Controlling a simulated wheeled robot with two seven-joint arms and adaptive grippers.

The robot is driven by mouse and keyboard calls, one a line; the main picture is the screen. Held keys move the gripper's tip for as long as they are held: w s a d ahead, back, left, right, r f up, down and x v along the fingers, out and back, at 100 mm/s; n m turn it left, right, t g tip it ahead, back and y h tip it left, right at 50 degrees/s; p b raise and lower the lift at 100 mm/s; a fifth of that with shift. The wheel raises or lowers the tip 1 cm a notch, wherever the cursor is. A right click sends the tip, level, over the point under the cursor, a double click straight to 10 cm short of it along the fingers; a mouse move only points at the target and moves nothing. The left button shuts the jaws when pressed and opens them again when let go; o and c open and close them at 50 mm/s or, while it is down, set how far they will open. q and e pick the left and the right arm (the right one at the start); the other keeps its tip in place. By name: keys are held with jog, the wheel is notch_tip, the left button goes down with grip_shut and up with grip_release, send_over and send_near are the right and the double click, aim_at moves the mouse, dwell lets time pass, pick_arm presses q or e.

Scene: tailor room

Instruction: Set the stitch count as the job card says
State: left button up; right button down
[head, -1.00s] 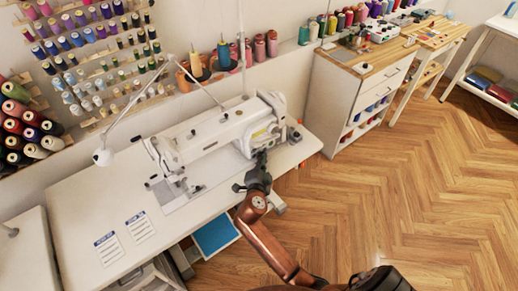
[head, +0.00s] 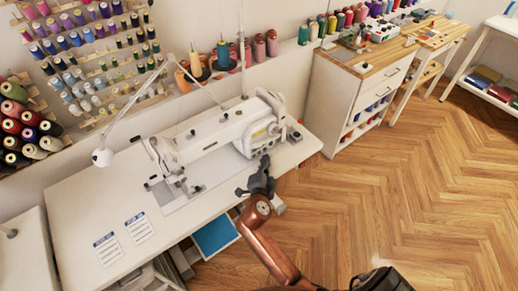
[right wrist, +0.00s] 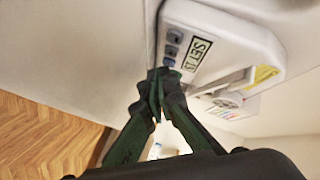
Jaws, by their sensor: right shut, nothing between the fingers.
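The white sewing machine (head: 208,138) stands on the white table. Its control panel shows in the right wrist view, with a display (right wrist: 198,52) that reads "SET" and a number I cannot read surely. Small blue-grey buttons (right wrist: 171,50) line up beside the display. My right gripper (head: 265,161) is shut and empty at the machine's right end. In the right wrist view its fingertips (right wrist: 157,74) are close to the lowest button; I cannot tell if they touch. Two printed cards (head: 108,248) (head: 139,228) lie on the table, their text too small to read. My left gripper is not in view.
A white lamp (head: 102,157) on a thin arm hangs over the table's left part. Thread spools (head: 20,130) fill the wall rack. A drawer cabinet (head: 345,100) stands to the right. The wooden floor (head: 420,190) in front is clear.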

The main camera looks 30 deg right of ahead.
aim_at(273, 174)
jog(key=shift+s+d, duration=0.2)
jog(key=shift+s, duration=2.4)
